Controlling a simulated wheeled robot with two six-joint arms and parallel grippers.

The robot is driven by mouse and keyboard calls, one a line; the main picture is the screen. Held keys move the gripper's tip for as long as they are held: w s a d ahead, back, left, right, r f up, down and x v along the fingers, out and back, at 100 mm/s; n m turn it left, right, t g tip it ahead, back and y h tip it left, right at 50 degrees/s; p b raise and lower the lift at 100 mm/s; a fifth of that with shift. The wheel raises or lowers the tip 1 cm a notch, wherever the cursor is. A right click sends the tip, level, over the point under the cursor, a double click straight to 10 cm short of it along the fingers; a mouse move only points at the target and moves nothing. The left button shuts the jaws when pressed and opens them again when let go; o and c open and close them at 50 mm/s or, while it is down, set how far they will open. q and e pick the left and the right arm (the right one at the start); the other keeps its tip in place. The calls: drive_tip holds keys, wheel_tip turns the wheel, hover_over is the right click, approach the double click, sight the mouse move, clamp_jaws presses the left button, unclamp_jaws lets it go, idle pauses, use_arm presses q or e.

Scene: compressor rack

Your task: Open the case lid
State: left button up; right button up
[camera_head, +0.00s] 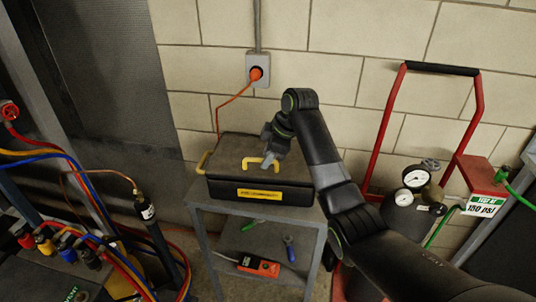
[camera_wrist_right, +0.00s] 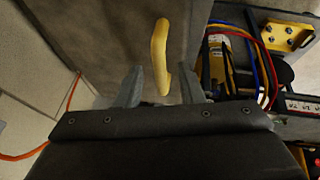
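The case (camera_head: 262,190) is dark with a yellow label on its front and sits on a small grey stand. Its lid (camera_head: 230,152) looks shut. A yellow handle (camera_head: 254,163) stands on the lid, and another yellow handle (camera_head: 203,163) is at its left side. My right gripper (camera_head: 273,157) is at the lid handle, coming from above and the right. In the right wrist view its two fingers (camera_wrist_right: 161,78) are apart, with the yellow handle (camera_wrist_right: 160,50) showing between and beyond them. I cannot tell whether they touch it. My left gripper is not in view.
The grey stand (camera_head: 204,230) has a lower shelf with an orange-and-black device (camera_head: 258,266) and small tools. An orange cable runs from a wall socket (camera_head: 258,68) down behind the case. A red cart with gauges (camera_head: 415,177) stands right; hoses and bottles crowd the left.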

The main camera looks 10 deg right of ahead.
clamp_jaws()
idle(0.4)
drive_tip(key=shift+w+r+p, duration=0.15)
drive_tip(key=shift+r+p, duration=0.3)
drive_tip(key=shift+p, duration=0.05)
drive_tip(key=w+d+r+p, duration=0.2)
drive_tip(key=w+r+p, duration=0.2)
drive_tip(key=w+r, duration=0.3)
drive_tip(key=shift+r+p, duration=0.3)
